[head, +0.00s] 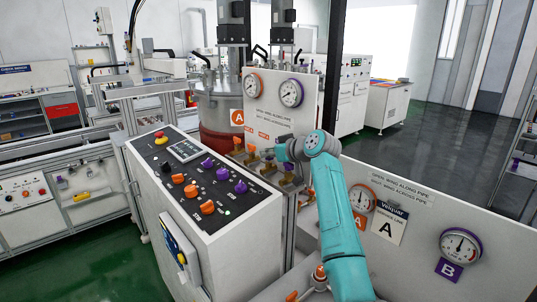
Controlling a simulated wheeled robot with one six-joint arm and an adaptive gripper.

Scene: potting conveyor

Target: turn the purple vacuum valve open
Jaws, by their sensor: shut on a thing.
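The panel (308,122) with two round gauges stands behind the control cabinet, in the middle of the head view. A row of brass valves with orange handles (252,149) runs along its lower edge. A purple valve handle (289,167) shows at the right of this row, partly covered by my wrist. My gripper (284,158) is at this purple valve, pointing down and shut on it. The fingertips are small and mostly hidden, so the handle's exact angle cannot be told. The purple-rimmed gauge (291,93) is above, next to an orange-rimmed gauge (253,85).
A control cabinet (190,180) with orange and purple knobs stands left of my arm. A lower right panel (420,235) carries gauges marked A and B. A steel tank (218,105) stands behind. Green floor (90,265) is open at the lower left.

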